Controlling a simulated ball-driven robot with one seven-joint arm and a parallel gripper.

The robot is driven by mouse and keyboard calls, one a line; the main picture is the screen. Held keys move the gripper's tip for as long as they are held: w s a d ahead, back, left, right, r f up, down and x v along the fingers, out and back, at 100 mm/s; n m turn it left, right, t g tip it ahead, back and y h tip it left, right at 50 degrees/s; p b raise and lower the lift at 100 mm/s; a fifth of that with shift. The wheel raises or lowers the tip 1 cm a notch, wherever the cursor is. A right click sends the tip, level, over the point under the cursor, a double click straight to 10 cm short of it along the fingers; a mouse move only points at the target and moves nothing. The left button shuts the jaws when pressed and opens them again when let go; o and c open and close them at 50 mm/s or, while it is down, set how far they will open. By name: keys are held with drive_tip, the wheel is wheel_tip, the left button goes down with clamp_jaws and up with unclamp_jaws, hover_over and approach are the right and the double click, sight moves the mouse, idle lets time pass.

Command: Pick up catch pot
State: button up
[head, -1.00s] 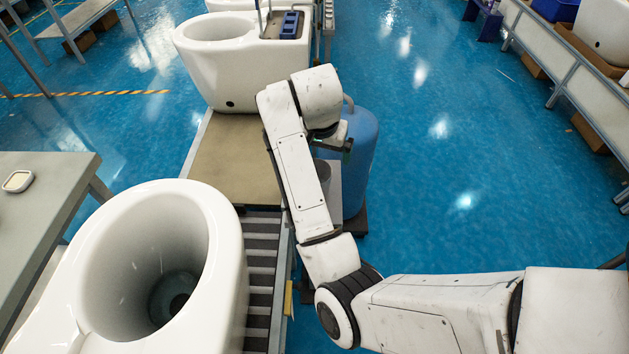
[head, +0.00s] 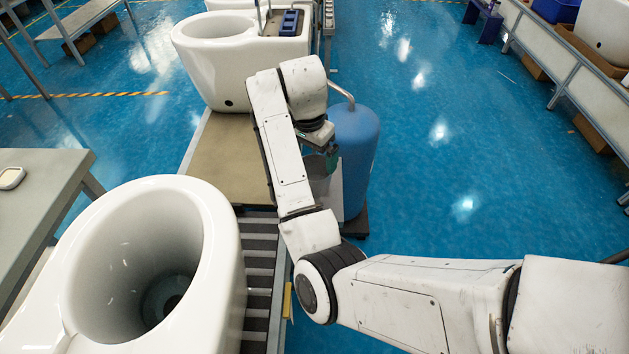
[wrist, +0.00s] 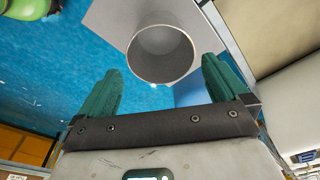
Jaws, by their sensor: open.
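The catch pot appears to be the light grey round pot (wrist: 160,38) in the wrist view. Its open mouth faces the camera, ahead of my gripper and between the lines of the two fingers. My gripper (wrist: 161,72) is open, with a teal finger on each side and nothing between them. In the head view my gripper (head: 326,153) hangs beside the blue tank, and my arm hides most of the pot. Contact between fingers and pot cannot be made out.
A blue tank (head: 356,150) with a bent pipe stands right of my gripper. A white toilet (head: 212,235) sits left of my arm, by a roller conveyor (head: 259,270). Another toilet (head: 213,75) is further back. Open blue floor (head: 470,150) lies to the right.

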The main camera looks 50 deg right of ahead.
sight(314, 163)
drive_tip(key=f, duration=0.4)
drive_tip(key=shift+d+f+p, duration=0.1)
drive_tip(key=shift+d+p, duration=0.2)
drive_tip(key=shift+p, duration=0.05)
drive_tip(key=shift+c, duration=0.2)
drive_tip(key=shift+w, duration=0.1)
drive_tip(key=c, duration=1)
